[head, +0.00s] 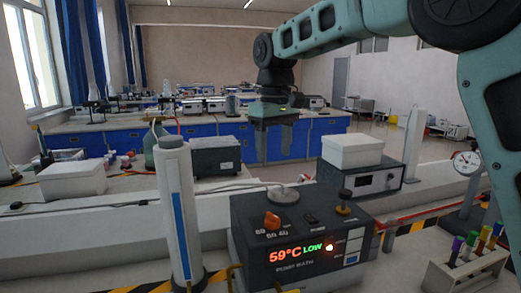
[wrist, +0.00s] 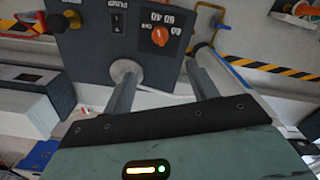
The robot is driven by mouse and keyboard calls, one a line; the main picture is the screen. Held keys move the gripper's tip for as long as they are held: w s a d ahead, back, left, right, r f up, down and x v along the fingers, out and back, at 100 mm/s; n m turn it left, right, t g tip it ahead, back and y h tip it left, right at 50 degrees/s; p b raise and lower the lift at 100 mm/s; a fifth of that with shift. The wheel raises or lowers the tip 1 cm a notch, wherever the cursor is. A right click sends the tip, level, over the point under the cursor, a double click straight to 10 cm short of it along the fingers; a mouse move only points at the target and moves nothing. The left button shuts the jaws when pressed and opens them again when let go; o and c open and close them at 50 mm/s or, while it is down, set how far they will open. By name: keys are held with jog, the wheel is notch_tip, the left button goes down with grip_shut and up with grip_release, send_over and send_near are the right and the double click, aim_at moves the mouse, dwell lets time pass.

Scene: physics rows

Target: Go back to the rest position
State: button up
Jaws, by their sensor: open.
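My gripper (head: 275,152) hangs fingers-down in the upper middle of the head view, behind and above the dark heater box (head: 300,262). Its two fingers are apart, with nothing between them. In the wrist view the parted fingers of my gripper (wrist: 161,62) point toward the box's control panel (wrist: 110,45), which has an orange knob (wrist: 160,36). The box's display reads 59°C LOW in green and red. A round pale disc (head: 283,195) sits on the box top.
A white cylinder with a blue stripe (head: 178,215) stands left of the box. A white block (head: 352,150) rests on a dark instrument (head: 360,181) to the right. A tube rack (head: 465,276) stands at the right front. Blue-fronted benches (head: 215,129) fill the back.

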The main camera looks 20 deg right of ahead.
jog(key=s+a+f+n, duration=0.1)
jog(key=s+a+f, duration=0.25)
jog(key=s, duration=0.45)
jog(key=s+a+f+n, duration=0.1)
jog(key=s+a+f, duration=0.25)
jog(key=s, duration=0.45)
jog(key=s+a+f+n, duration=0.1)
jog(key=s+a+f, duration=0.1)
jog(key=s+f, duration=0.35)
jog(key=s+d+f, duration=0.1)
jog(key=s+f, duration=0.1)
jog(key=s, duration=0.4)
jog(key=s+d+f, duration=0.1)
jog(key=s+f, duration=0.1)
jog(key=s, duration=0.3)
jog(key=shift+s+d+y, duration=0.3)
jog(key=shift+s+d, duration=0.05)
